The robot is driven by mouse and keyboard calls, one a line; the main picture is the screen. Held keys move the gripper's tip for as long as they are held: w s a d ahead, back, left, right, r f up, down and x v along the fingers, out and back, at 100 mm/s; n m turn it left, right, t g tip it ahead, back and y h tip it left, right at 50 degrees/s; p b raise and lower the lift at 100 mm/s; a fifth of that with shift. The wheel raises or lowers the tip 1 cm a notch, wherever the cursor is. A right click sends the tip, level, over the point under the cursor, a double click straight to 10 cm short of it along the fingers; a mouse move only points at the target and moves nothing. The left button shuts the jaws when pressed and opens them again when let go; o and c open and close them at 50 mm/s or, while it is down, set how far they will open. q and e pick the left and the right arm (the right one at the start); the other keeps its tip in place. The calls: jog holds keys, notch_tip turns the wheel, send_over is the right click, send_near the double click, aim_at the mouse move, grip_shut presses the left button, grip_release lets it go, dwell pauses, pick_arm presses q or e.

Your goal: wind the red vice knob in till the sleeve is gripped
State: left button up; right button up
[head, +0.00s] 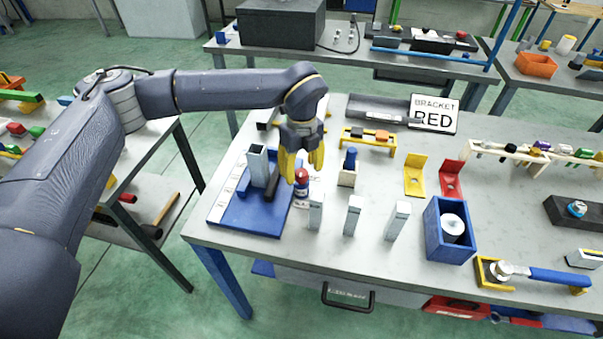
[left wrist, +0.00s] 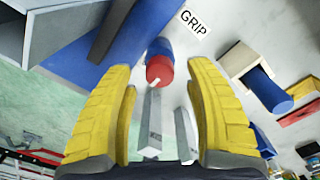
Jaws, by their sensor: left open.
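The red vice knob (head: 301,175) sits at the right end of the blue vice (head: 240,214), on a blue shaft. It also shows in the left wrist view (left wrist: 159,70), with a pale mark on its face. A grey square sleeve (head: 257,165) stands upright on the vice, beside a dark bar (head: 273,184). Whether the bar touches the sleeve I cannot tell. My left gripper (head: 303,163) points down over the knob with its yellow fingers open. In the left wrist view the knob lies between and just beyond the fingertips (left wrist: 160,66), with space on both sides.
Several grey upright blocks (head: 354,215) stand just in front of the knob. A wooden block with a blue peg (head: 349,168) is to its right. Farther right are yellow (head: 415,175) and red brackets (head: 450,180) and a blue box (head: 433,235). A sign (head: 433,113) stands behind.

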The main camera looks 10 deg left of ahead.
pick_arm(q)
jog(key=shift+f, duration=1.1)
grip_shut()
